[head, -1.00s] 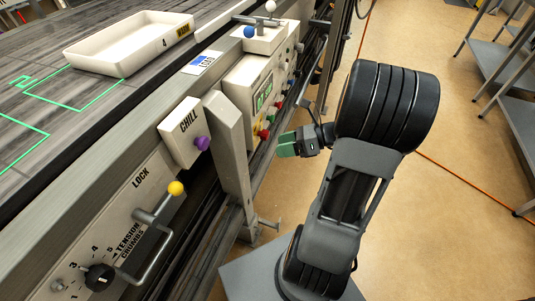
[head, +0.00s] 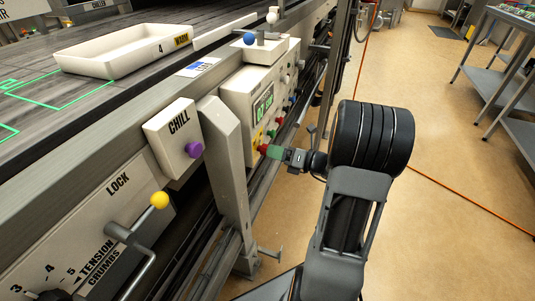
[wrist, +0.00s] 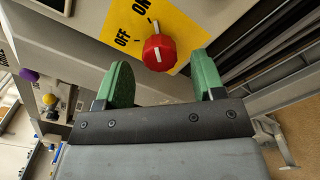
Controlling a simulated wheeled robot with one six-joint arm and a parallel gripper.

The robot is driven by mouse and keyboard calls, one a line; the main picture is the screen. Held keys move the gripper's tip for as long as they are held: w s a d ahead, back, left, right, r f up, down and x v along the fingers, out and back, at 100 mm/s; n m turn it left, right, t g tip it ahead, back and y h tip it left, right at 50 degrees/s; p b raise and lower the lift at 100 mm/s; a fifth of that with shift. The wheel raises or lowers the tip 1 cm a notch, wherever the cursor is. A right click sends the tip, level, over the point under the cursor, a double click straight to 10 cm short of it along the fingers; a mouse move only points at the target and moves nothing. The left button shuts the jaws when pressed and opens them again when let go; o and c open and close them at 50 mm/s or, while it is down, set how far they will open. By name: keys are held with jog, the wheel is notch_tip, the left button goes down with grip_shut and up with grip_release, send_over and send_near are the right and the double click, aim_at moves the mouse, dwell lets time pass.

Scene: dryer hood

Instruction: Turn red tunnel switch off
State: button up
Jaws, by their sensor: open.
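The red switch (wrist: 158,52) is a round red knob with a white mark, set on a yellow label (wrist: 124,20) printed OFF and ON. I cannot tell surely which word the mark points to. My gripper (wrist: 165,77) has two green fingers, open, one on each side of the knob and slightly short of it. No contact shows. In the head view the knob (head: 263,149) sits low on the beige control panel (head: 236,92), partly hidden by my gripper (head: 274,152), which reaches it from the right.
A purple CHILL knob (head: 194,149) and a yellow-tipped lever (head: 159,200) lie left along the machine. A metal post (head: 225,160) stands just left of the red switch. Green and other red buttons sit right of it.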

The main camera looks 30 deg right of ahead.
jog(key=shift+b+x, duration=0.3)
jog(key=shift+x, duration=1.2)
jog(key=c, duration=0.9)
